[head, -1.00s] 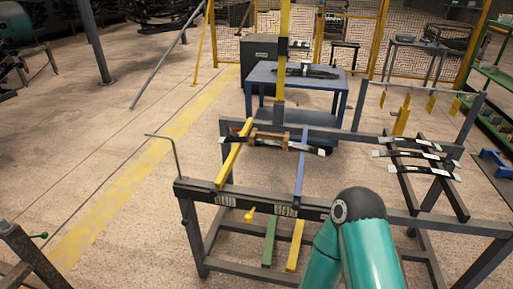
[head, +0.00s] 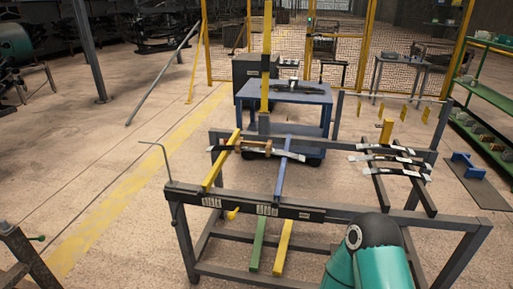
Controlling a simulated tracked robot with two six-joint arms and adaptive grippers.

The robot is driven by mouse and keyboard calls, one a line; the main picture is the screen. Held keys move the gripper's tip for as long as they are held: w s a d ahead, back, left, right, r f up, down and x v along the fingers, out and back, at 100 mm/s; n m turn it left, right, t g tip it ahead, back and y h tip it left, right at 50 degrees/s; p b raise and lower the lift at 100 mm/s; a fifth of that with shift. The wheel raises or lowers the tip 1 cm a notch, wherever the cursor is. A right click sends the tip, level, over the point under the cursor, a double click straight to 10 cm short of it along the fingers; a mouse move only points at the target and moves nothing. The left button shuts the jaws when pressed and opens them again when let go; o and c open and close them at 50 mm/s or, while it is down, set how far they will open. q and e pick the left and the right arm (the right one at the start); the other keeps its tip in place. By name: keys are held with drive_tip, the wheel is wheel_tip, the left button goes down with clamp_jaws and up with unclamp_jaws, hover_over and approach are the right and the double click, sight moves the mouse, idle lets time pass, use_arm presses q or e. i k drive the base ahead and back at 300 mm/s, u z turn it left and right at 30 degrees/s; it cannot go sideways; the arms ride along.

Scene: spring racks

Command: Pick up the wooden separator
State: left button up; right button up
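A small brown wooden piece (head: 256,146), which looks like the wooden separator, lies by a dark leaf spring (head: 290,155) on the rack (head: 330,214). The spring rests across a yellow bar (head: 222,160) and a blue bar (head: 282,178). The piece is small, so its exact contact with the spring cannot be told. Neither of my grippers shows. Only a teal link of my arm stands at the lower right, in front of the rack's near side and well apart from the wooden piece.
Several more leaf springs (head: 388,158) lie on the rack's right side. A thin bent rod (head: 172,165) rises at its left corner. A blue table (head: 287,91) stands behind, and green shelves (head: 490,95) at the far right. The floor on the left is mostly clear.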

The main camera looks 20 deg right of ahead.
sight(268, 145)
drive_tip(key=i, duration=0.9)
drive_tip(key=u, duration=0.05)
